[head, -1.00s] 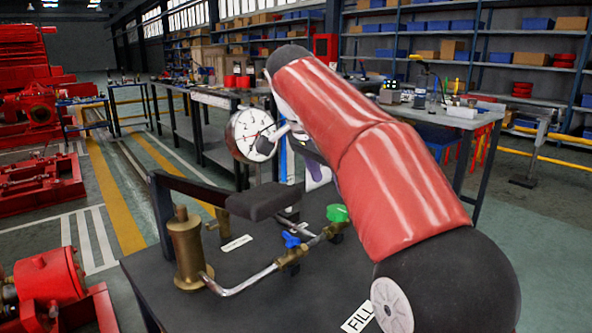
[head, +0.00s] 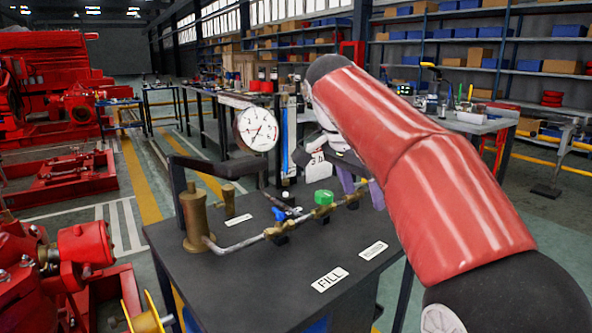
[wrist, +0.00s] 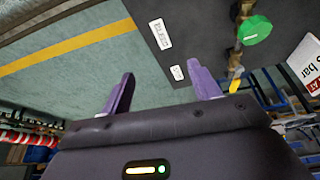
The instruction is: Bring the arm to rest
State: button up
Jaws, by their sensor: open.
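My gripper (wrist: 163,85) is open, with two purple fingers spread apart and nothing between them in the wrist view. In the head view the purple fingers (head: 360,188) show partly behind my red arm, at the right rear of the dark pump bench (head: 255,280). In the wrist view the fingers point toward the bench edge and the floor. A green valve knob (head: 323,197) stands left of the fingers in the head view; it also shows in the wrist view (wrist: 257,30). The fingers look apart from it.
The bench carries a pressure gauge (head: 257,129), a brass cylinder (head: 194,216), a black lever (head: 208,166), a blue valve handle (head: 280,214) and a FILL label (head: 330,279). A white sign (head: 317,166) stands near my gripper. Red machinery (head: 75,250) is at left.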

jog(key=s+d+f+n+t+y, duration=0.1)
jog(key=s+f+n, duration=0.4)
jog(key=s+f, duration=0.5)
jog(key=s+d+f+n+t+y, duration=0.2)
jog(key=s+f+n, duration=0.4)
jog(key=s+f, duration=0.4)
jog(key=s, duration=0.3)
jog(key=shift+s+d+f+n+y, duration=0.2)
jog(key=shift+s+d+n+y, duration=0.1)
jog(key=shift+s+y, duration=0.1)
